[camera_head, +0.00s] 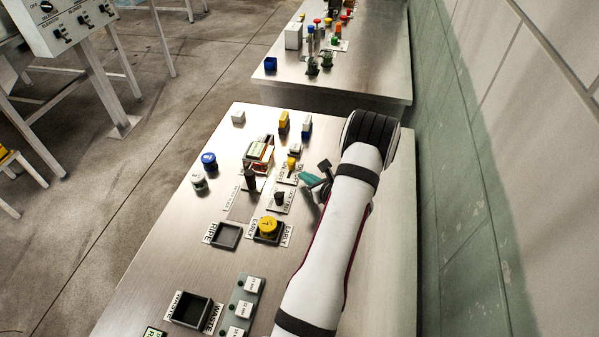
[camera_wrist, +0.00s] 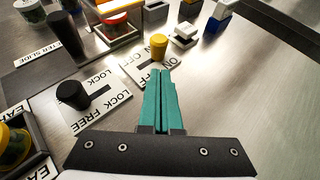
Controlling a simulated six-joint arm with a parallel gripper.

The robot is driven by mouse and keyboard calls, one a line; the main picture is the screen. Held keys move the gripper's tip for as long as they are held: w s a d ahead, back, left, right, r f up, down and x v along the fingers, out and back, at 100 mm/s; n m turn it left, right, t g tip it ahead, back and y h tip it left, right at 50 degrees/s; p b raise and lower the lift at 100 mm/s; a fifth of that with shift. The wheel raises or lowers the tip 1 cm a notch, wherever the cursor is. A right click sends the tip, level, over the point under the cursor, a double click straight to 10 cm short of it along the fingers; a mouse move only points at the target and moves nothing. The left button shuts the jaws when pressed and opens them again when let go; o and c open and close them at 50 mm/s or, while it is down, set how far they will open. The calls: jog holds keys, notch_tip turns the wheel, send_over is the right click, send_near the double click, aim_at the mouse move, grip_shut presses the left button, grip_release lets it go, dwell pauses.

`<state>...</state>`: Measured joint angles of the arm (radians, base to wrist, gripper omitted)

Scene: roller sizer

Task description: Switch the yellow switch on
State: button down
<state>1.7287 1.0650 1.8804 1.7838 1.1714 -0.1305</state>
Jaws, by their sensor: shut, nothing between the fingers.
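The yellow switch (camera_wrist: 158,47) is a short yellow knob standing on a white plate marked ON and OFF (camera_wrist: 143,66). In the head view the yellow switch (camera_head: 291,163) is small, just left of my gripper; I cannot tell its setting surely. My gripper (camera_wrist: 160,74) has its two green fingers shut together and empty. Its tips are close to the knob, on the near side of it in the wrist view; I cannot tell whether they touch. In the head view my gripper (camera_head: 312,179) is low over the table and partly hidden by my arm.
A black knob (camera_wrist: 72,95) on a LOCK/FREE plate stands left of my fingers. A taller black post (camera_wrist: 66,30) and a red-rimmed tray (camera_wrist: 112,27) are beyond. A white block (camera_wrist: 184,31) and a blue-based block (camera_wrist: 216,18) stand near the switch. The table's right side is clear.

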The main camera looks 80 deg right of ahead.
jog(key=v, duration=1)
jog(key=shift+s+a, duration=0.2)
jog(key=shift+a, duration=0.05)
